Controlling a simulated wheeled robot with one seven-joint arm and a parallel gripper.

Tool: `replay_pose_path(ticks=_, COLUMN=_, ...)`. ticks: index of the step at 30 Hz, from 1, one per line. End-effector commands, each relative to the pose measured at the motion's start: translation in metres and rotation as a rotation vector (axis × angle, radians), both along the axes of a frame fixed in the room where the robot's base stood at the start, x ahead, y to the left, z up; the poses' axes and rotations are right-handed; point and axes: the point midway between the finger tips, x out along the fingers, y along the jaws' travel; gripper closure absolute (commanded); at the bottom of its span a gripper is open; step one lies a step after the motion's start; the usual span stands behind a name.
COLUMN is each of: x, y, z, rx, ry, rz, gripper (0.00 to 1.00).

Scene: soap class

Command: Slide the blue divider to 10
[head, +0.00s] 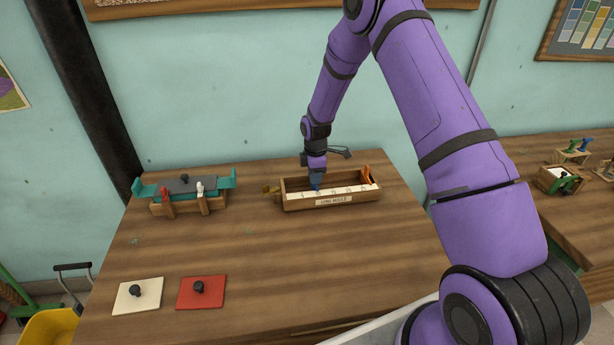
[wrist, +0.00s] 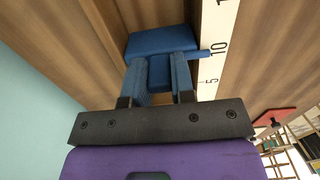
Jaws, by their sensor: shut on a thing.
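The blue divider (wrist: 160,45) stands inside the long wooden box (head: 290,204), which shows in the head view at the middle of the table. My gripper (wrist: 162,75) is shut on the divider's raised blue grip, one finger on each side. The divider's small side tab reaches to the white scale strip (wrist: 213,62) and lies beside the printed 10, with the 5 nearer my gripper. In the head view my gripper (head: 316,178) reaches down into the left part of the box and hides most of the divider.
An orange part (head: 367,174) sits at the box's right end. A teal and wooden device (head: 184,190) stands to the left. A cream plate (head: 137,296) and a red plate (head: 201,292) with black knobs lie at the front left. The table right of them is clear.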

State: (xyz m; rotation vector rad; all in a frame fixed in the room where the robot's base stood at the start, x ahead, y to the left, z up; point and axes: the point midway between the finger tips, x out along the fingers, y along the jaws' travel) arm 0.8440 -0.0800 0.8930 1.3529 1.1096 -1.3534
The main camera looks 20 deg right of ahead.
Motion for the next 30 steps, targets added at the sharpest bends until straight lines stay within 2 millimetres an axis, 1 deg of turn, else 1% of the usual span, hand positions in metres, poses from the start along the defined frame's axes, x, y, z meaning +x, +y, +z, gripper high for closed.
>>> replay_pose_path(ticks=6, x=0.0, y=0.0, z=0.0, rx=0.0, ry=-0.001, rz=0.001, gripper=1.0)
replay_pose_path(ticks=7, x=0.0, y=0.0, z=0.0, rx=0.0, ry=-0.001, rz=0.001, gripper=0.74)
replay_pose_path(ticks=10, x=0.0, y=0.0, z=0.0, rx=0.0, ry=-0.001, rz=0.001, gripper=0.51)
replay_pose_path(ticks=18, x=0.0, y=0.001, z=0.0, rx=0.0, ry=-0.001, rz=0.001, gripper=0.51)
replay_pose_path(ticks=21, x=0.001, y=0.001, z=0.005, rx=0.0, ry=-0.002, rz=0.001, gripper=0.51)
replay_pose_path(ticks=25, x=0.001, y=0.001, z=0.02, rx=0.0, ry=-0.003, rz=0.001, gripper=0.51)
replay_pose_path(ticks=30, x=0.001, y=0.0, z=0.053, rx=0.0, ry=-0.005, rz=0.0, gripper=0.51)
